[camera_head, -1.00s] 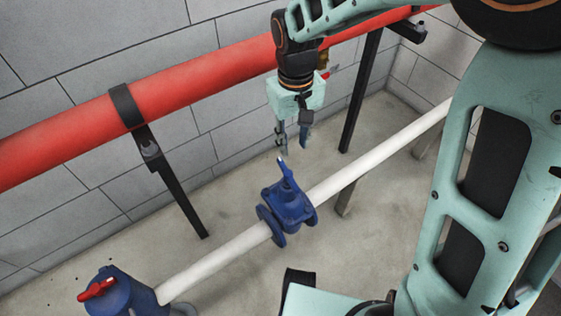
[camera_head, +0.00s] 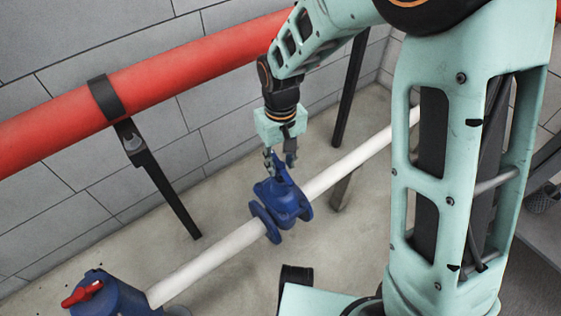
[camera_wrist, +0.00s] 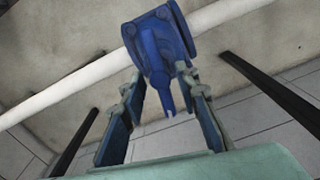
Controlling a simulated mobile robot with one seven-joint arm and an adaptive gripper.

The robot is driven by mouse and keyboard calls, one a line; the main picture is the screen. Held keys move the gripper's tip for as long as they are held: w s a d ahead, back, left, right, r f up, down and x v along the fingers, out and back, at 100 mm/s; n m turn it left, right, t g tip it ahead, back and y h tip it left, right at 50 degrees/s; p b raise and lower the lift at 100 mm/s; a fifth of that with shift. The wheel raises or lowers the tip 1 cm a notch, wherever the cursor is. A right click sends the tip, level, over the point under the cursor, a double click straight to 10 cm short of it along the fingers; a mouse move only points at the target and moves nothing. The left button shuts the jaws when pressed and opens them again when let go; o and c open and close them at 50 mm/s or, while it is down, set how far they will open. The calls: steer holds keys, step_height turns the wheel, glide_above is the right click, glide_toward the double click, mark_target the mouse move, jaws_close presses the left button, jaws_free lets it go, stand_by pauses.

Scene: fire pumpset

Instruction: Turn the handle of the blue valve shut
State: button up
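The blue valve (camera_head: 284,206) sits on a white pipe in the middle of the head view; in the wrist view its body (camera_wrist: 163,35) is at the top. Its blue handle (camera_wrist: 164,92) sticks out toward my gripper. My gripper (camera_head: 279,160) is just above the valve, pointing down. In the wrist view, its two fingers are apart, one on each side of the handle, with visible gaps beside the handle's end. Whether a fingertip touches the handle nearer the body cannot be told. In the head view the fingers partly hide the handle.
The white pipe (camera_head: 220,251) runs diagonally across the floor. A thick red pipe (camera_head: 185,75) on black posts (camera_head: 165,190) runs along the grey block wall behind. Another blue fitting with a red handle (camera_head: 82,293) stands at the lower left. Bare floor lies around the valve.

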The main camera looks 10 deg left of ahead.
jaws_close()
steer(key=shift+m, duration=0.4)
